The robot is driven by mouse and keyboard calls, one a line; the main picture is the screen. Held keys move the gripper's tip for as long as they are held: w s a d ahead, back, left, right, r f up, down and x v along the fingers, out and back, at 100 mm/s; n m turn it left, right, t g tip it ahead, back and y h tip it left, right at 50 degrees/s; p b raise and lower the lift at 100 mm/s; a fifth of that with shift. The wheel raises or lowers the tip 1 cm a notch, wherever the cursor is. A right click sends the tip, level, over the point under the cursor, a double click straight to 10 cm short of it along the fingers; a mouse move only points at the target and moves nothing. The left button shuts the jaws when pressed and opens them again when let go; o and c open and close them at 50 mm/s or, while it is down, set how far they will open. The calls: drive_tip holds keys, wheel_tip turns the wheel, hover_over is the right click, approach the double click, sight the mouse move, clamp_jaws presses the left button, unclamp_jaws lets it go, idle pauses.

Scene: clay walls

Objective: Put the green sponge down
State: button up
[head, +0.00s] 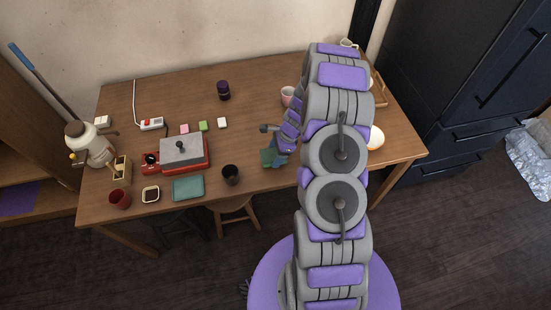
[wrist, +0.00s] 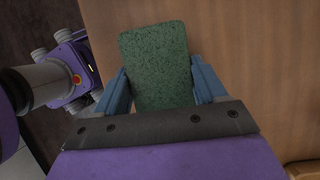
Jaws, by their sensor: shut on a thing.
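The green sponge (wrist: 155,62) is a dark green, speckled block held between the two blue fingers of my gripper (wrist: 160,88) in the wrist view. My gripper is shut on it, one finger at each side. In the head view the sponge (head: 267,158) shows low over the front part of the wooden table (head: 255,105), beside my gripper (head: 272,153). I cannot tell whether the sponge touches the tabletop. Part of it is hidden by the gripper.
A dark cup (head: 230,174) stands left of the sponge. A pink mug (head: 288,96) and a dark jar (head: 223,90) stand behind. The table's middle is clear.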

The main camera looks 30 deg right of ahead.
drive_tip(key=shift+s+a+f+b, duration=0.15)
drive_tip(key=shift+f+b, duration=0.25)
drive_tip(key=shift+f, duration=1.1)
drive_tip(key=shift+f, duration=0.15)
drive_tip(key=o, duration=1)
